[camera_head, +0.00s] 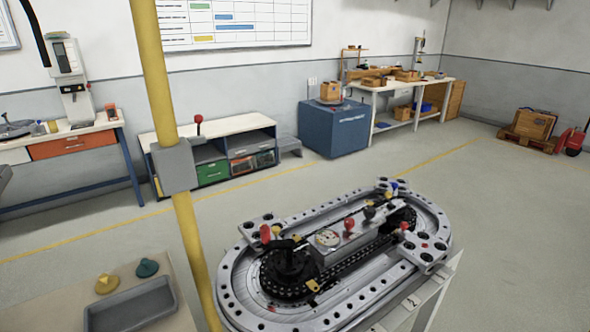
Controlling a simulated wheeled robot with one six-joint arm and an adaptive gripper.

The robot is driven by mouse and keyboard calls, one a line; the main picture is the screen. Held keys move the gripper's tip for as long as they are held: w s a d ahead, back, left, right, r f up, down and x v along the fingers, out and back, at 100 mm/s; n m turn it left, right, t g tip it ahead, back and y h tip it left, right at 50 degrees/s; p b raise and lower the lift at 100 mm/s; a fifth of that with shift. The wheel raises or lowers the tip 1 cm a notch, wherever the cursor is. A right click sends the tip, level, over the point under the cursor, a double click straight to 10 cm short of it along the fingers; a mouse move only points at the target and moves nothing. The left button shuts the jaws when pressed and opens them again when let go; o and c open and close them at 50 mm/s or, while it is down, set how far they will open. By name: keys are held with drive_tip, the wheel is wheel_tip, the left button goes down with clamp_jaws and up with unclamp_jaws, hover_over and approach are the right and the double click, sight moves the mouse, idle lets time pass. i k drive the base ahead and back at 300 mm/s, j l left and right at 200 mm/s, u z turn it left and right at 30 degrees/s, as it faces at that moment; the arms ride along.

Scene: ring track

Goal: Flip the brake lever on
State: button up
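No lever is clearly marked as the brake lever. A short lever with a red knob (198,118) stands upright at the upper right of a grey box (176,167) on a yellow post. On the oval ring track (238,287), a central console (329,259) carries a round gauge (327,238), a lever with a red ball knob (348,223) and one with a dark knob (369,212). Switch positions are too small to tell. My gripper is not in view.
The yellow post (160,85) rises left of the track. A table with a grey tray (132,305), a yellow piece (107,284) and a teal piece (147,268) is at lower left. Benches and a blue cabinet (335,130) line the back wall. Floor beyond the track is clear.

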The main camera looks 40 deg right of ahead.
sight(388, 194)
drive_tip(key=z, duration=1.2)
